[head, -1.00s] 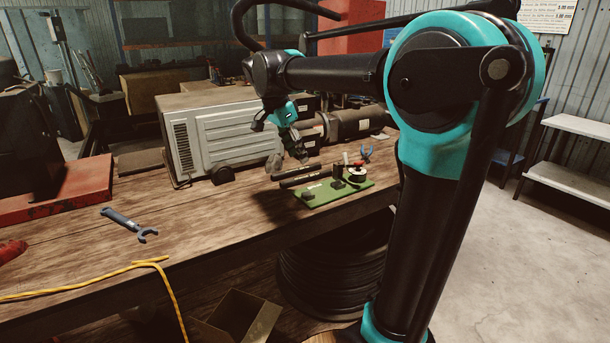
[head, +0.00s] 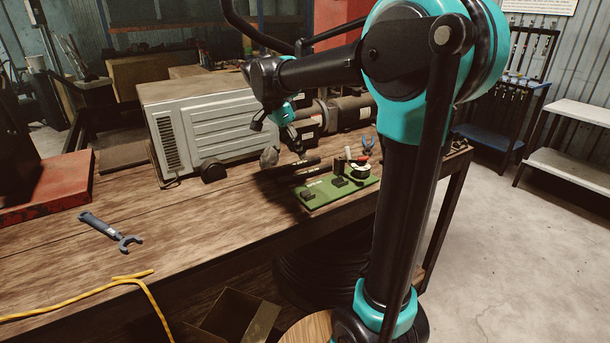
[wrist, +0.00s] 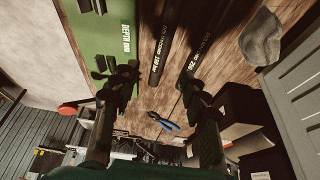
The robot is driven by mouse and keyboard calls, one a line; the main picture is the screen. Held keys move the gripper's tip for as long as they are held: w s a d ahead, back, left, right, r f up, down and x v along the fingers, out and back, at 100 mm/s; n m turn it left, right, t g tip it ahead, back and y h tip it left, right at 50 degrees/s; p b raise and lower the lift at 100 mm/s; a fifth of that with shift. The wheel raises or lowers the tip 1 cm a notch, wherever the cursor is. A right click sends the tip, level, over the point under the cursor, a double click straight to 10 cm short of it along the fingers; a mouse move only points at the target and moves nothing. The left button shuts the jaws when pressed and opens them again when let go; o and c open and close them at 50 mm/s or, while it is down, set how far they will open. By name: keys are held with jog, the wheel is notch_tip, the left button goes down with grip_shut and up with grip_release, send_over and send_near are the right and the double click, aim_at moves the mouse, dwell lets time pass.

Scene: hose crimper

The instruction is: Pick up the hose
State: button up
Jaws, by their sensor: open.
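Two black hose pieces lie side by side on the wooden table, the left hose (wrist: 163,45) and the right hose (wrist: 190,68) in the wrist view. Both carry pale printed lettering, which reads only in part. In the head view the hoses (head: 312,163) lie just behind a green board, partly hidden near my gripper. My gripper (head: 297,146) hangs above the table by the hoses, pointing down. In the wrist view its fingers (wrist: 158,88) are spread apart with nothing between them. The hoses run ahead of the fingertips, and I cannot tell the exact height gap.
The green board (head: 318,194) with black blocks and a depth label stands close to the hoses. Blue-handled pliers (wrist: 167,125) lie nearby. A grey lump (head: 269,157) and a large grey machine (head: 210,130) stand left and behind. A wrench (head: 108,231) lies at left on clear table.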

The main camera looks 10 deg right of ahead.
aim_at(303, 172)
jog(key=x, duration=0.3)
jog(key=shift+d+f, duration=0.1)
jog(key=shift+f, duration=0.3)
jog(key=shift+a+x, duration=0.15)
jog(key=shift+x, duration=1.15)
jog(key=shift+a+x, duration=0.15)
jog(key=shift+x, duration=1.15)
jog(key=shift+f, duration=0.1)
jog(key=shift+c, duration=0.6)
grip_shut()
